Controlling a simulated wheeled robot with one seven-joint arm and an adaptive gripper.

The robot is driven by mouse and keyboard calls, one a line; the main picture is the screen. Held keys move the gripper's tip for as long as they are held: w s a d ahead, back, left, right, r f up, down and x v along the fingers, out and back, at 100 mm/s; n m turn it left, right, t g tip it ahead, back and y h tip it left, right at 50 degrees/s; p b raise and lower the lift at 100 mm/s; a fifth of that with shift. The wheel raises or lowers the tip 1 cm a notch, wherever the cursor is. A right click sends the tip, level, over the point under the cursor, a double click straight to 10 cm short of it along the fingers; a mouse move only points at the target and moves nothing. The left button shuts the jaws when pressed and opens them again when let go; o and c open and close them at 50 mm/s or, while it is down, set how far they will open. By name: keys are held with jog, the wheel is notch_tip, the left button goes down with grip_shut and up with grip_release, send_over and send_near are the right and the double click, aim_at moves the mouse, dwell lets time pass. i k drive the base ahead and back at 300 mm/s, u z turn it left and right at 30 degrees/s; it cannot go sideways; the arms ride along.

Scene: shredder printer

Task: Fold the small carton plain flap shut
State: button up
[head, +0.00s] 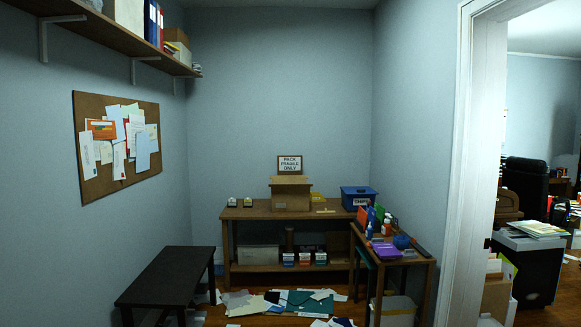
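A small brown carton (291,197) stands on the wooden bench against the back wall, below a sign reading "PACK FRAGILE ONLY" (290,165). Its top looks wider than its body, as if flaps stick out there. It is too small and far off to tell the plain flap from the others, or how each flap lies. My gripper is not in view.
The wooden bench (250,213) also holds a blue bin (358,198) to the carton's right. A cluttered side table (410,257) stands at right, a dark low table (160,277) at left. Papers (250,302) litter the floor between them. A doorway opens at right.

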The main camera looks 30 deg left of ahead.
aim_at(276, 188)
jog(key=u, duration=0.5)
jog(key=i, duration=1.9)
jog(key=u, duration=0.9)
jog(key=i, duration=1.7)
jog(key=u, duration=0.25)
jog(key=i, duration=1.7)
jog(key=z, duration=0.9)
